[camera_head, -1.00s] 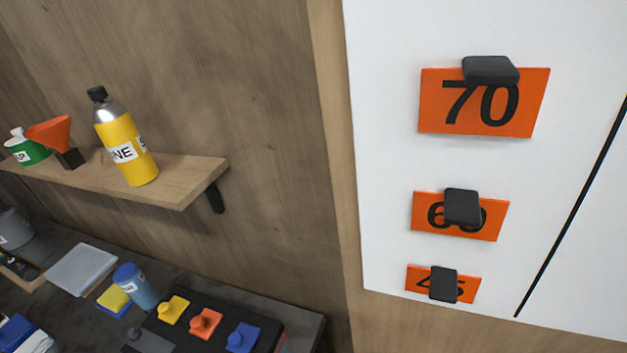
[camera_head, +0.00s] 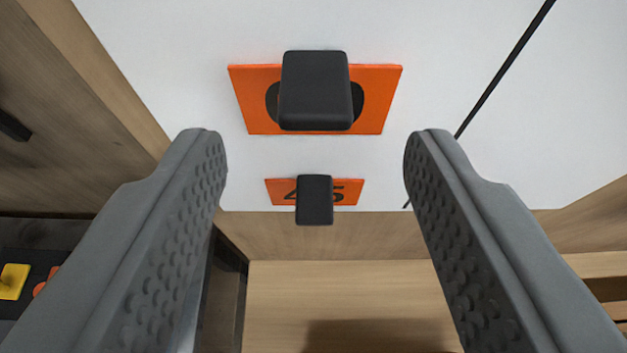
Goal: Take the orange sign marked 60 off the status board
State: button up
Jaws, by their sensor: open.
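The orange sign (camera_head: 251,100) is on the white status board (camera_head: 170,40). A black block-shaped grip (camera_head: 315,91) on its front hides most of its number; earlier it showed as 60. My gripper (camera_head: 314,150) is open and empty. Its two grey, studded fingers stand wide apart in the picture, one to the left and one to the right of the sign and its grip. No finger appears to touch the sign. How far the fingertips are from the board is hard to tell.
Below is a smaller orange sign marked 45 (camera_head: 347,192), also with a black grip (camera_head: 314,200), between the fingers in the picture. A black line (camera_head: 507,68) slants across the board at right. A yellow piece (camera_head: 12,281) shows at lower left.

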aim_at(314, 125)
jog(key=shift+x, duration=2.2)
jog(key=shift+c, duration=0.4)
grip_shut()
jog(key=shift+s, duration=1.65)
jog(key=shift+s+a, duration=0.15)
jog(key=shift+s, duration=2.75)
